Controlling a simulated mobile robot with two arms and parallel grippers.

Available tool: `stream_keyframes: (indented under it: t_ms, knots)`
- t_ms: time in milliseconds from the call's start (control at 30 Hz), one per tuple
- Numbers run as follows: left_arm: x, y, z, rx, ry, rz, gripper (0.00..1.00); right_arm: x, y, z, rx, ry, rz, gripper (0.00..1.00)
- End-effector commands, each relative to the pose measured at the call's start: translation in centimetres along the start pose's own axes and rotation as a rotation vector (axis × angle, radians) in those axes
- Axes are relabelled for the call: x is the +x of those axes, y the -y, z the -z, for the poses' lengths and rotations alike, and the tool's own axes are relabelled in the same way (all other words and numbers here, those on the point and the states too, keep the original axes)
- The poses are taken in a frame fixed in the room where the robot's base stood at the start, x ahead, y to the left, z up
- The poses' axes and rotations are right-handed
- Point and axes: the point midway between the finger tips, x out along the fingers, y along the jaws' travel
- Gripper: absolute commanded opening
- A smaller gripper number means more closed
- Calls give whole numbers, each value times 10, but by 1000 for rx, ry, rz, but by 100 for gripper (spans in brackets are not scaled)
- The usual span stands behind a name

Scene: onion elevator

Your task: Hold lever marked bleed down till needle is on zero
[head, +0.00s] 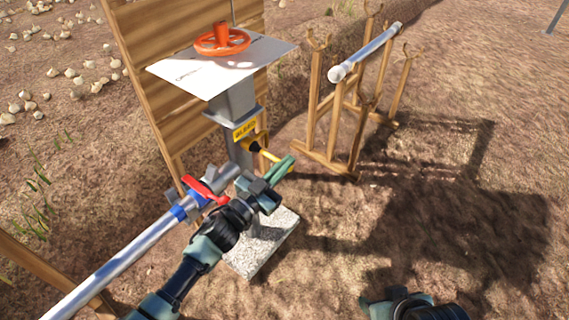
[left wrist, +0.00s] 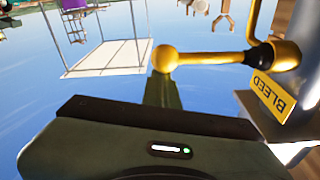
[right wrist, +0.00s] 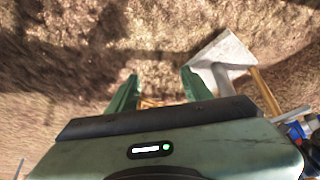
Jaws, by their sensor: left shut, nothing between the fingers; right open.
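The yellow BLEED label (head: 245,129) is on the grey post, with the bleed lever (head: 272,157) sticking out just below it. In the left wrist view the lever (left wrist: 210,57) is a yellow rod with a ball end, and the label (left wrist: 272,97) is beside its pivot. My left gripper (head: 287,164) is shut and empty, its fingertips close to the lever's ball end. In the left wrist view the fingers (left wrist: 160,88) overlap the ball's lower edge; I cannot tell if they touch. My right gripper (right wrist: 160,88) is open and empty, low over the ground. No needle or dial face is visible.
An orange handwheel (head: 222,40) and a white plate (head: 212,72) top the post. A red-handled valve (head: 204,190) sits on a metal pipe (head: 110,273) at left. A wooden rack (head: 337,118) holds another pipe (head: 368,50). Bare ground lies to the right.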

Motion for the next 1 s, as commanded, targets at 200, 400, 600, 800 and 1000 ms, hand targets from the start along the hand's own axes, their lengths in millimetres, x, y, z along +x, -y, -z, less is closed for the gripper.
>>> stream_keyframes:
  t_ms: [200, 400, 600, 800, 1000]
  knots:
    - [-3, -6, -19, 120, 3, -17, 0, 7, 6, 48, -6, -219, 12, 50]
    - [-6, -9, -37, 262, 3, -37, 0, -2, 14, 105, -11, -482, 27, 50]
    - [-8, -11, -52, 383, 4, -56, 0, -22, 20, 149, -13, -717, 42, 50]
    - [-9, -10, -61, 462, 5, -67, 0, -42, 24, 175, -12, -873, 52, 50]
    - [-10, -10, -65, 495, 7, -72, 0, -52, 26, 184, -12, -938, 56, 50]
